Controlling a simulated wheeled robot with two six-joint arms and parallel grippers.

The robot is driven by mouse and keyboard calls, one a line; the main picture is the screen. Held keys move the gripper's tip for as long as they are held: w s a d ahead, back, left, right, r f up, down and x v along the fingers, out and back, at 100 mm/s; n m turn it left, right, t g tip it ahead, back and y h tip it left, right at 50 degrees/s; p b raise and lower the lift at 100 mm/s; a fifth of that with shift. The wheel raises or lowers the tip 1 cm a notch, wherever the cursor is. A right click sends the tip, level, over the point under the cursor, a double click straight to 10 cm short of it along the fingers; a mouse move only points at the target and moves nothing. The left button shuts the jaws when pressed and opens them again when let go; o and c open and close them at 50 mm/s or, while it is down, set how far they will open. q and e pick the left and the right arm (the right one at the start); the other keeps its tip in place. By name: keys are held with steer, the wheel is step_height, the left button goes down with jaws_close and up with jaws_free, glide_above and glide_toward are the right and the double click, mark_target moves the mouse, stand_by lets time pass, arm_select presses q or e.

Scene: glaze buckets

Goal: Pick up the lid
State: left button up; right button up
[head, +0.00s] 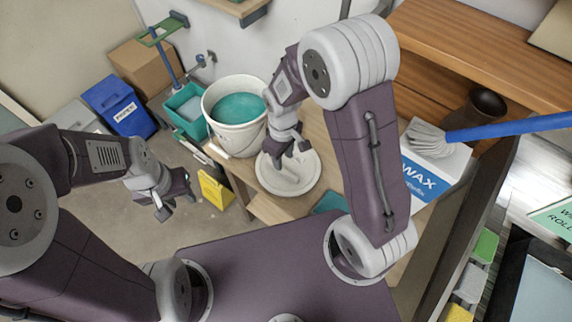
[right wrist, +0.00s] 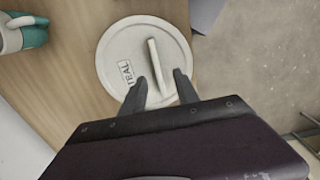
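The lid (head: 299,186) is a round off-white disc lying flat on the wooden bench, right of the white bucket (head: 222,135), which holds teal glaze. In the right wrist view the lid (right wrist: 118,50) bears a label reading TEAL and a raised bar handle (right wrist: 154,58). My right gripper (head: 290,157) is over the lid. In the wrist view its fingertips (right wrist: 159,78) are apart, one on each side of the handle's line, with gaps visible; whether they touch the lid is unclear. My left gripper (head: 175,207) hangs empty, fingers apart, over the floor left of the bench.
A WAX box (head: 425,172) with a white mop-like head and blue handle (head: 510,127) stands right of the lid. A teal tub (head: 184,110), blue bin (head: 118,105) and yellow floor sign (head: 214,187) are at left. Wooden shelves (head: 470,50) are behind.

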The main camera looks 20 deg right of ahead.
mark_target(284, 170)
steer(key=f, duration=0.3)
steer(key=shift+d+f, duration=0.1)
steer(key=shift+d, duration=0.25)
steer(key=f, duration=0.3)
steer(key=f+p, duration=0.1)
steer(key=shift+w+f, duration=0.25)
steer(key=shift+f, duration=0.15)
steer(key=shift+a+f, duration=0.1)
steer(key=shift+f, duration=0.1)
steer(key=shift+c, duration=0.4)
jaws_close()
